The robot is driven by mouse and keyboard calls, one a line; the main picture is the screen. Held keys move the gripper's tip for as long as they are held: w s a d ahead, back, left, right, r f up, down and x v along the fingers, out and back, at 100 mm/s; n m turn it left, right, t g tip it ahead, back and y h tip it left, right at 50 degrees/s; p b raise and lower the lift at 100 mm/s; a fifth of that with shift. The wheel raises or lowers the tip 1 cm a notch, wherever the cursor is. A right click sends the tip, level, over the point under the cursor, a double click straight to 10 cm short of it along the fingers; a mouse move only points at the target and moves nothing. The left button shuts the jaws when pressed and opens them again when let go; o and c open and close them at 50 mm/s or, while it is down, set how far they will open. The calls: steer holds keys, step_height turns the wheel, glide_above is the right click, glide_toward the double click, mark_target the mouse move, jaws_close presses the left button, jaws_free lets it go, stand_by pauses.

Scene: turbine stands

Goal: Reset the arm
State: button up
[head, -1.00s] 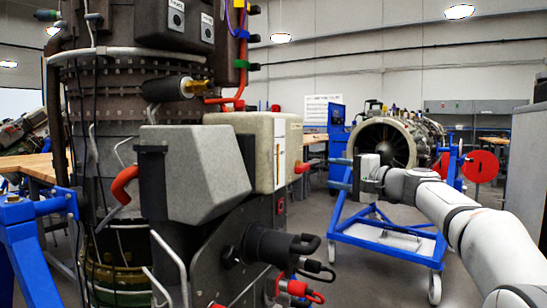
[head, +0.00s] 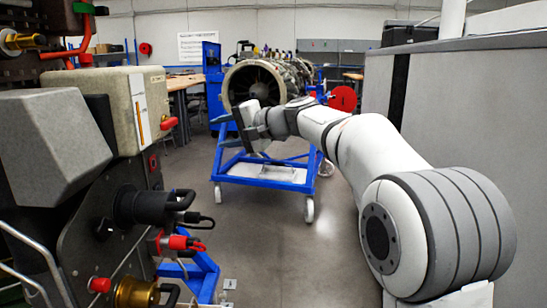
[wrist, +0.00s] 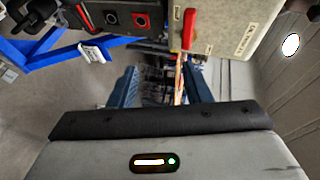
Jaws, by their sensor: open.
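My white and grey arm reaches from the lower right of the head view toward the middle. My gripper (head: 243,127) is at its far end, in front of the left part of the turbine stand in the picture. In the wrist view, my two dark blue fingers (wrist: 160,90) are apart. I see nothing held between them, though a red handle and part of a pale box show beyond them. The near engine's pale box (head: 135,105) with a red handle is at the left of the head view.
A turbine (head: 255,82) rests on a blue wheeled stand (head: 265,172) ahead. The near engine's black and red connectors (head: 150,207) stick out at the lower left. A grey cabinet (head: 470,110) stands close on the right. Bare floor (head: 270,240) lies between.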

steer(key=s+d+f+n+g+h+p, duration=0.1)
steer(key=s+d+f+h+p, duration=0.1)
steer(key=s+d+h+p, duration=0.5)
steer(key=s+d+f+n+g+h+p, duration=0.1)
steer(key=s+d+h+p, duration=0.5)
steer(key=s+d+p, duration=1)
steer(key=s+d+n+g, duration=0.1)
steer(key=s+d, duration=0.5)
steer(key=s, duration=0.5)
steer(key=shift+f+h, duration=0.35)
steer(key=shift+h, duration=0.05)
steer(key=shift+c, duration=0.8)
steer(key=shift+a, duration=0.15)
